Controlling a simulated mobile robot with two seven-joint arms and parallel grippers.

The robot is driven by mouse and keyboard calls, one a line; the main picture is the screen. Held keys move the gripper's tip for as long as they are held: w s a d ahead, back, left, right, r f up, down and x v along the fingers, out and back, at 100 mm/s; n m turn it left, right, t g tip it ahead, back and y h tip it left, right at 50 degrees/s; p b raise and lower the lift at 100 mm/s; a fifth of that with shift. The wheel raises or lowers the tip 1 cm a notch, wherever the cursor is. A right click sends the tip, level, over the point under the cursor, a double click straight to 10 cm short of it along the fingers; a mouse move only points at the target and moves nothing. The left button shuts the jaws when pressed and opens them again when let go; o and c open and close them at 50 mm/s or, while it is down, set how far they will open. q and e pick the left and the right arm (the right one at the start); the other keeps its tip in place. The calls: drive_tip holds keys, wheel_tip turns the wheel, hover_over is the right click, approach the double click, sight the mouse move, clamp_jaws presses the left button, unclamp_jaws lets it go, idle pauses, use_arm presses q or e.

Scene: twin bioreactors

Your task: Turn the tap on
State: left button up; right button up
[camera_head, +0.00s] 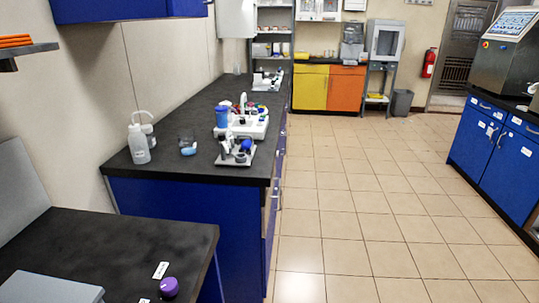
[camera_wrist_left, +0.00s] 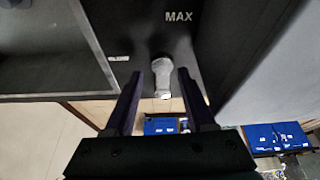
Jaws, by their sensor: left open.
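My left gripper (camera_wrist_left: 160,82) is in the left wrist view, with its two dark fingers spread apart and nothing held. A small light grey knob-like piece, which looks like the tap (camera_wrist_left: 161,73), shows between the fingertips against a dark panel (camera_wrist_left: 150,25) marked MAX. I cannot tell whether the fingers touch it, or how far away it is. Neither gripper shows in the head view, and I cannot make out a tap there.
A dark bench (camera_head: 75,248) with a purple round object (camera_head: 169,287) stands at the lower left. A long black-topped counter (camera_head: 165,115) holds bottles and lab gear. Blue cabinets (camera_head: 490,150) stand at the right. The tiled floor (camera_head: 370,200) between is clear.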

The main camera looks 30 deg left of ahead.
use_arm(q)
drive_tip(key=p+v, duration=0.3)
drive_tip(key=v, duration=0.6)
drive_tip(key=shift+r, duration=0.1)
